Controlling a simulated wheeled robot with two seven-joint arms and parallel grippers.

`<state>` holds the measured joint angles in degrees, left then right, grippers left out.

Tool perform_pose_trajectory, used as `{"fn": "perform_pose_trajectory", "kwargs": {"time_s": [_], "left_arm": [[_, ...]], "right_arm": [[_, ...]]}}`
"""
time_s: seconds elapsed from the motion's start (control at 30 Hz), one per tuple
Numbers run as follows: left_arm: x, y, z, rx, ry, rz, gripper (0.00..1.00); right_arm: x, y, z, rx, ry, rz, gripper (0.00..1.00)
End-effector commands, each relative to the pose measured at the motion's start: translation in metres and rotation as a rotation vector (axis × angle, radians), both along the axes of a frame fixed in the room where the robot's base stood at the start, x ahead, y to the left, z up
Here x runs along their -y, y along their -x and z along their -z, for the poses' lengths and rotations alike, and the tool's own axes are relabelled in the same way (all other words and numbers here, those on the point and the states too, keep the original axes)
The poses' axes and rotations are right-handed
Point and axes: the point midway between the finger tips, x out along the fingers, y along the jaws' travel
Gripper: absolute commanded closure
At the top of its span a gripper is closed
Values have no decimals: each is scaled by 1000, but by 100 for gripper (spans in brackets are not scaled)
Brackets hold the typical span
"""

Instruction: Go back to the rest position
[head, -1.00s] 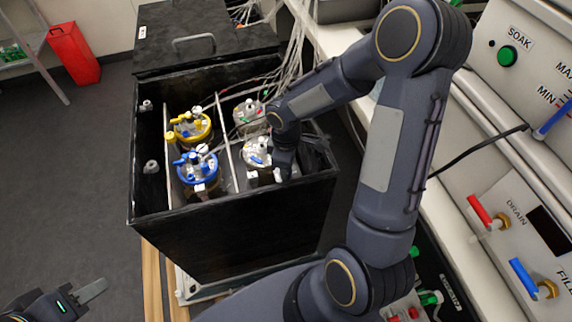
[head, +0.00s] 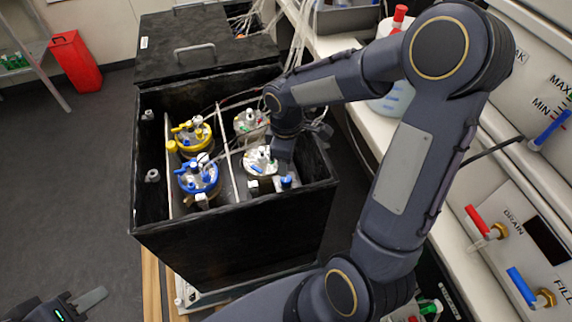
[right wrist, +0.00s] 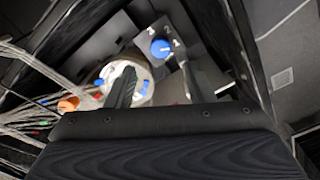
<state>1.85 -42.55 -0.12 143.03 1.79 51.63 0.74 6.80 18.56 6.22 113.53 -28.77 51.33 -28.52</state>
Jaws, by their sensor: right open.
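My right arm reaches over the black open tank (head: 230,232), and its gripper (head: 300,150) hangs above the tank's right side, partly hidden by the wrist. In the right wrist view the right gripper (right wrist: 155,85) is open, with nothing visible between its fingers. A blue knob (right wrist: 160,48) on a dark plate marked with numbers lies beyond the fingertips; the knob also shows in the head view (head: 287,181). A white-topped vessel (right wrist: 135,78) is partly behind the left finger. My left gripper (head: 88,300) is at the lower left, clear of the tank; its jaw state is unclear.
The tank holds a yellow-ringed vessel (head: 192,136), a blue-ringed vessel (head: 198,178) and white-topped vessels (head: 262,162). Its black lid (head: 205,50) stands at the back. Cables run to the right bench.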

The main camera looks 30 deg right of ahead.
Motion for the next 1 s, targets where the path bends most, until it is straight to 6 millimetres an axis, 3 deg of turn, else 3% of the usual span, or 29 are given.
{"fn": "perform_pose_trajectory", "kwargs": {"time_s": [0.63,0.77,1.0], "left_arm": [[0,0,-1,0,0,0,64],[0,0,-3,0,0,0,64],[0,0,-9,0,0,0,64]], "right_arm": [[0,2,-7,5,-4,11,52],[1,14,-27,38,-23,89,52],[-3,68,-85,153,-144,396,52]]}}
